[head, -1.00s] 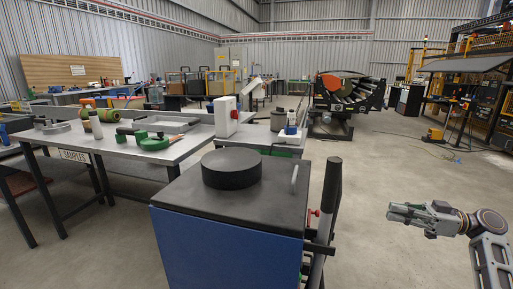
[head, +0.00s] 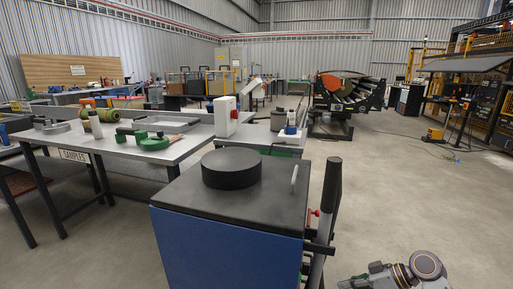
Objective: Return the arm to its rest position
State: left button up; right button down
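My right arm shows at the bottom right of the head view, low over the floor. Its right gripper (head: 356,283) is cut by the bottom edge of the picture, so I cannot tell whether the fingers are apart or together. No held thing shows by it. My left arm and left gripper are not in view.
A blue cabinet (head: 228,252) with a black top carrying a black round disc (head: 231,168) stands in front, its dark upright handle (head: 331,190) nearest my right arm. A samples table (head: 130,148) stands at left.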

jog(key=s+a+f+m+h, duration=0.2)
jog(key=s+a+f+h, duration=0.2)
jog(key=s+f, duration=0.4)
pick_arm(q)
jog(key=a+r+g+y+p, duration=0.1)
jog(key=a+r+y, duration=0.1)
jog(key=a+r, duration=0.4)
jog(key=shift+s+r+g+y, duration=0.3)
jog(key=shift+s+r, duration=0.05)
pick_arm(e)
jog(key=s+a+m+h, duration=0.1)
jog(key=s+m+h, duration=0.3)
jog(key=s, duration=0.5)
jog(key=shift+s+a+m+h, duration=0.2)
jog(key=shift+s+m+h, duration=0.1)
jog(key=shift+h, duration=0.5)
jog(key=shift+w, duration=0.1)
